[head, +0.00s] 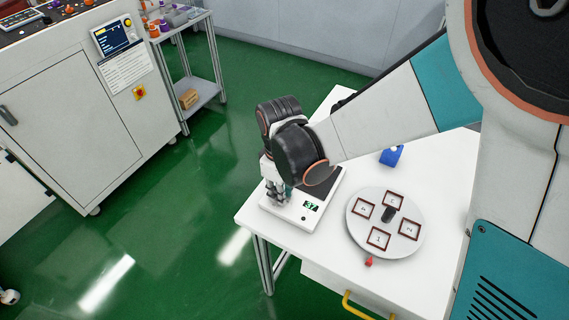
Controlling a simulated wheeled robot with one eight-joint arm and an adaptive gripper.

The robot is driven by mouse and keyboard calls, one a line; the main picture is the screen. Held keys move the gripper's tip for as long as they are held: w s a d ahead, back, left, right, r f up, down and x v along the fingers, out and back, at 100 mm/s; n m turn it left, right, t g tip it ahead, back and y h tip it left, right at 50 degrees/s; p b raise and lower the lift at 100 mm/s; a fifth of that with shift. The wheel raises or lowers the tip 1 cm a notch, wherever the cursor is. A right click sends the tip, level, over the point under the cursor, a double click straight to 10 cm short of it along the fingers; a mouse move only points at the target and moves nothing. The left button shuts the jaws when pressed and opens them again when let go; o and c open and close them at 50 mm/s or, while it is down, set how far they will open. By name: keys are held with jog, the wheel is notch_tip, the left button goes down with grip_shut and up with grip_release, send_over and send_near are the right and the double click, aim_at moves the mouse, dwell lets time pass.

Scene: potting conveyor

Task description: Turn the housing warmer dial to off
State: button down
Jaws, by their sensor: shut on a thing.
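The housing warmer (331,187) is a low white box with a dark top plate and a small green-lit display (311,205) that seems to read 37. It sits near the left corner of the white table. My gripper (276,198) points down over the warmer's front left part, left of the display. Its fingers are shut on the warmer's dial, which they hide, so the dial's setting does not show. My wrist and forearm cover much of the warmer's back part.
A round grey turntable (380,250) with several square framed plates, a dark central knob and a red tab stands right of the warmer. A blue object (391,156) lies behind it. A yellow handle (360,305) sticks out below the table. Green floor lies open to the left.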

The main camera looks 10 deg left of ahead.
jog(key=shift+n, duration=0.3)
jog(key=c, duration=1.4)
grip_release()
jog(key=shift+c, duration=0.2)
